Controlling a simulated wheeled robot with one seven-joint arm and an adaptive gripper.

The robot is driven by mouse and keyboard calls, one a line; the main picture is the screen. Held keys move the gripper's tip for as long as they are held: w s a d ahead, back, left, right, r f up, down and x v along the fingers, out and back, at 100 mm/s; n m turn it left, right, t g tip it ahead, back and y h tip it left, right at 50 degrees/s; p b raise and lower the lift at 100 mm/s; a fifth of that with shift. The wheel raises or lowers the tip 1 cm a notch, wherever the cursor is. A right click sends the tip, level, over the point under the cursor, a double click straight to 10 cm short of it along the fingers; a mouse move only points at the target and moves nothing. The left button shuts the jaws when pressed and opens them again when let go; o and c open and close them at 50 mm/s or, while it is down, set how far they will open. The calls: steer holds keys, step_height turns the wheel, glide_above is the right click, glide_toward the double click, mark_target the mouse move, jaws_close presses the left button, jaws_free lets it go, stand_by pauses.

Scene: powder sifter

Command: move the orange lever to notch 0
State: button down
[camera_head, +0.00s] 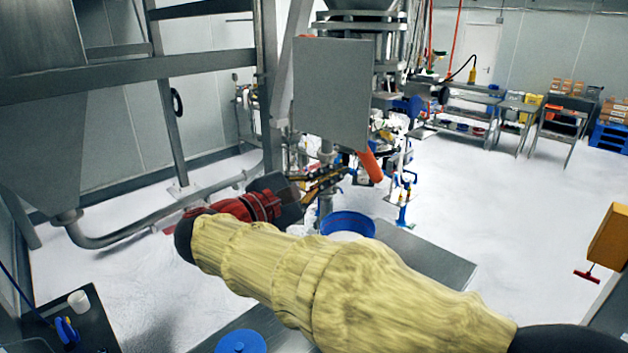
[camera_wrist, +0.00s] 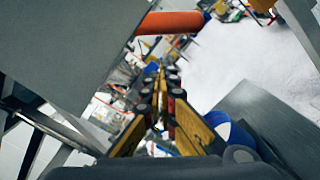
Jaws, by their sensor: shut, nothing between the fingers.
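The orange lever (camera_head: 371,166) hangs below the lower right edge of a grey box, tilted down to the right in the head view. In the wrist view it is an orange cylinder (camera_wrist: 172,22) near the top, coming out from the grey box. My gripper (camera_head: 345,172) is shut and empty, to the left of the lever and slightly lower in the head view. In the wrist view its fingertips (camera_wrist: 161,68) meet below the lever, with a visible gap in the picture. The lever's inner end and any notch marks are hidden behind the box.
The grey box (camera_head: 333,90) stands above my gripper and fills the upper left of the wrist view (camera_wrist: 65,45). A blue drum (camera_head: 348,222) is below my gripper. A grey metal surface (camera_head: 430,258) is at its right. Metal frame bars (camera_head: 130,76) stand at left.

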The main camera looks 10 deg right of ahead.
steer(key=shift+s+d+r, duration=0.7)
steer(key=shift+r, duration=0.05)
steer(key=shift+s, duration=0.1)
steer(key=shift+s+d+r+n+p, duration=0.4)
steer(key=shift+s+r+p, duration=0.15)
steer(key=shift+p, duration=0.1)
steer(key=shift+s+d+r+n+p, duration=0.3)
steer(key=shift+s+r+n+p, duration=0.1)
steer(key=shift+s+p, duration=0.15)
